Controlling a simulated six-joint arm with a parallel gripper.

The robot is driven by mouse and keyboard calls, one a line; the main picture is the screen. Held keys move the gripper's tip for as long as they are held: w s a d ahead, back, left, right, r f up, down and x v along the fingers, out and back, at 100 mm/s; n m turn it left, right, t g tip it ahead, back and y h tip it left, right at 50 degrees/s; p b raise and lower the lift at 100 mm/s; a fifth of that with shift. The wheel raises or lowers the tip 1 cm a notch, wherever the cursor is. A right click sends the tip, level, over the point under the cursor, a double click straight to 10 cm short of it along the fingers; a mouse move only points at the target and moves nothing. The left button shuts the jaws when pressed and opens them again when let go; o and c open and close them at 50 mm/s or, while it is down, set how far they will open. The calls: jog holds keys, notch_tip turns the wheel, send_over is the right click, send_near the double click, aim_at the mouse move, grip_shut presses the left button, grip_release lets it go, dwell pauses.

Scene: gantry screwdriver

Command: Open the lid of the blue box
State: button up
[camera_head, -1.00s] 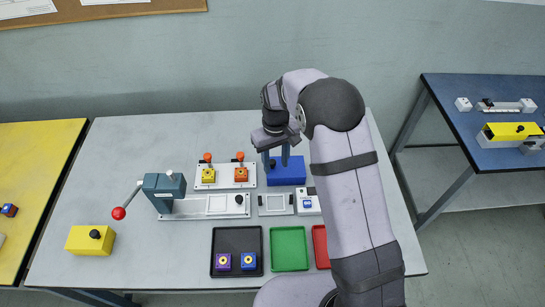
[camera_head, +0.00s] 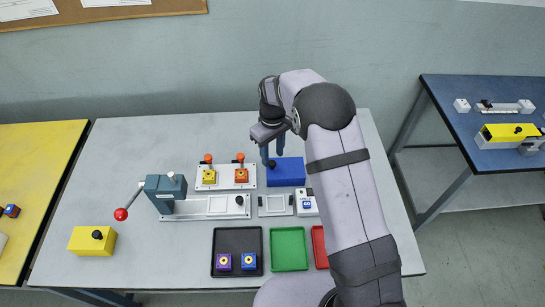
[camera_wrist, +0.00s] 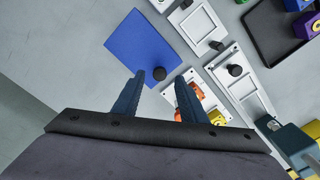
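The blue box (camera_head: 288,174) stands near the back middle of the grey table, its blue top in place. My gripper (camera_head: 272,154) is open above the box's left part. I cannot tell the exact height of the fingertips over the knob.
A white plate (camera_head: 227,184) with yellow and orange blocks stands left of the box. A lever press (camera_head: 165,190), a white frame (camera_head: 275,211) and a white device (camera_head: 307,207) are close by. Black (camera_head: 237,235) and green (camera_head: 289,262) trays lie in front.

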aim_at(272, 163)
jog(key=shift+f+p, duration=0.35)
jog(key=shift+f, duration=1.15)
grip_shut()
jog(key=d, duration=1.2)
jog(key=shift+b, duration=0.3)
jog(key=shift+w, duration=0.1)
grip_release()
jog(key=shift+r, duration=0.15)
notch_tip(272, 163, up, 7)
jog(key=b, duration=0.2)
